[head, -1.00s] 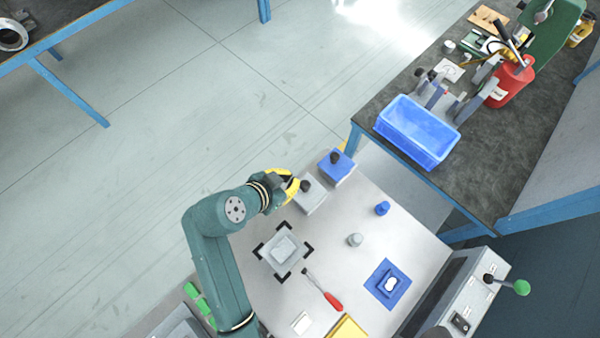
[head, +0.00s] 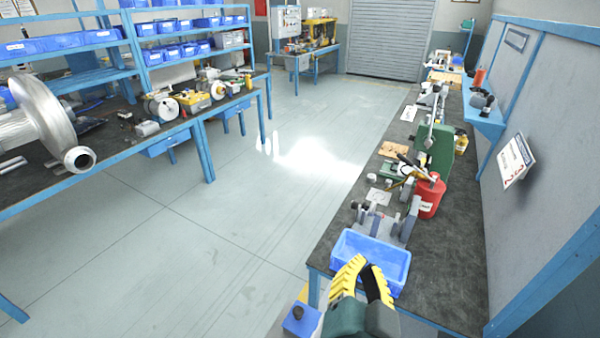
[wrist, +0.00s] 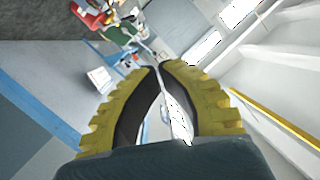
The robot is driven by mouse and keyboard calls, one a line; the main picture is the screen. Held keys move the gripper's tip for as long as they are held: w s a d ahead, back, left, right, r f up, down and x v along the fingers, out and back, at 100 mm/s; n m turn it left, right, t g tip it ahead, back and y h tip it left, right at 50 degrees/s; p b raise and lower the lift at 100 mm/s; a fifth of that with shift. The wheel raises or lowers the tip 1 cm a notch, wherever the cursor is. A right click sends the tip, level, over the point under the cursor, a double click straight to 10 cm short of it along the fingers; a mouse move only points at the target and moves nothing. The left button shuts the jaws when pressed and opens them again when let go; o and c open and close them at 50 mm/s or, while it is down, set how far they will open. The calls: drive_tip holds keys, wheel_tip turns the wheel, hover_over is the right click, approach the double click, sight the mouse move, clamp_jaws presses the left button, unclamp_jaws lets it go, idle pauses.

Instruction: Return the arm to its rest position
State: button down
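My gripper (head: 366,263) is raised at the bottom of the head view, in front of the blue bin on the right bench. Its yellow ribbed fingers point up. In the wrist view my gripper (wrist: 159,66) has its fingertips together, with a narrow bowed gap behind them. Only background shows through that gap, and nothing is held. Most of my arm is below the head view's edge.
The blue bin (head: 344,249) sits on the right bench (head: 452,268), close behind my gripper in the picture. A red container (head: 429,194) and tools stand beyond it. Open floor (head: 230,235) lies between the benches.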

drive_tip(key=s+a+r+n+t+y, duration=0.1)
drive_tip(key=s+r+n+t+y, duration=0.2)
drive_tip(key=r, duration=0.5)
drive_tip(key=s+a+r+n+t, duration=0.2)
drive_tip(key=s+r+n+t, duration=0.2)
drive_tip(key=r, duration=0.4)
wheel_tip(320, 180, up, 22)
drive_tip(key=n+p, duration=0.1)
drive_tip(key=p, duration=2.1)
drive_tip(key=shift+w+f+n, duration=0.2)
drive_tip(key=shift+n, duration=0.1)
